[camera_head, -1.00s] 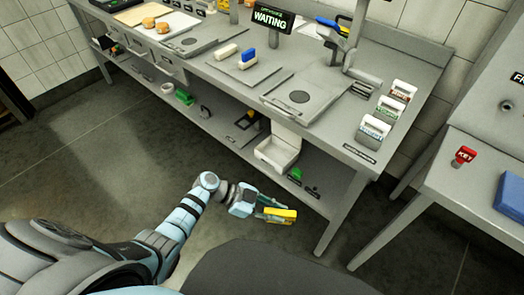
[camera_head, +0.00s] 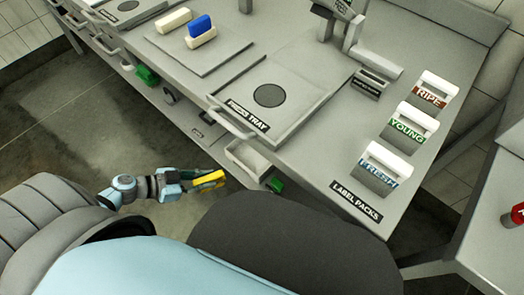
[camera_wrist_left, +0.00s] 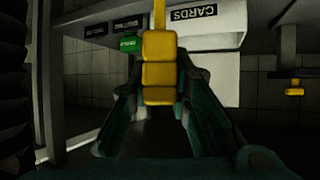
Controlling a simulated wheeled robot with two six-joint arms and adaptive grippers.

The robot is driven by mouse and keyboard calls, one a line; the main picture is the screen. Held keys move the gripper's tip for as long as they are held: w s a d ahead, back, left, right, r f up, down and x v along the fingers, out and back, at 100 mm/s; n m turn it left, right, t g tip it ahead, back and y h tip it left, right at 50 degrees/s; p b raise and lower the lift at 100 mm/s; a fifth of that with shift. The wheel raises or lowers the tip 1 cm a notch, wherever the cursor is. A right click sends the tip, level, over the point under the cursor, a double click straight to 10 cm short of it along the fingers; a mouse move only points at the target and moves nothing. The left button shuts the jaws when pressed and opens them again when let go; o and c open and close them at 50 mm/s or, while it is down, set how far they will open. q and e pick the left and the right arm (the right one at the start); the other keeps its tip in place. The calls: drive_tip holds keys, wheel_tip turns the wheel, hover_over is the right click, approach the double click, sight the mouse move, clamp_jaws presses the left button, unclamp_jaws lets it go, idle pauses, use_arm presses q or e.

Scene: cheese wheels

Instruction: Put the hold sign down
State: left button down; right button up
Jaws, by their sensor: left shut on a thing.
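My left gripper (camera_head: 200,181) is low in front of the steel bench, beside the lower shelf. It is shut on a yellow thing (camera_head: 210,180), which I take to be the hold sign; no lettering on it is readable. In the left wrist view the yellow thing (camera_wrist_left: 159,72) stands upright between the two dark teal fingers (camera_wrist_left: 160,108). My right gripper is not in view.
The bench top holds the press tray (camera_head: 290,92) and label packs RIPE, YOUNG and FRESH (camera_head: 384,172). Bare floor (camera_head: 75,140) lies left.

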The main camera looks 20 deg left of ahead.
use_arm(q)
drive_tip(key=shift+w, duration=1)
drive_tip(key=w+d+b, duration=0.3)
drive_tip(key=w, duration=0.5)
drive_tip(key=w+d+b, duration=0.2)
drive_tip(key=w+d, duration=0.1)
drive_tip(key=w, duration=0.5)
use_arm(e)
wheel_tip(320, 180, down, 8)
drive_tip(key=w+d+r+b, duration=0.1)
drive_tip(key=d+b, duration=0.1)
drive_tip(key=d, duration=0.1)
use_arm(q)
wheel_tip(320, 180, down, 7)
drive_tip(key=b, duration=0.4)
drive_tip(key=shift+w, duration=0.15)
drive_tip(key=shift+r, duration=0.2)
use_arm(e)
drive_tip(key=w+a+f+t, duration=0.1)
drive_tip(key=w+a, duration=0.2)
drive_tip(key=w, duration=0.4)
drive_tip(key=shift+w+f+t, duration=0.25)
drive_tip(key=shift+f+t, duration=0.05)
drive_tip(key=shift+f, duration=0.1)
use_arm(q)
drive_tip(key=shift+f, duration=0.1)
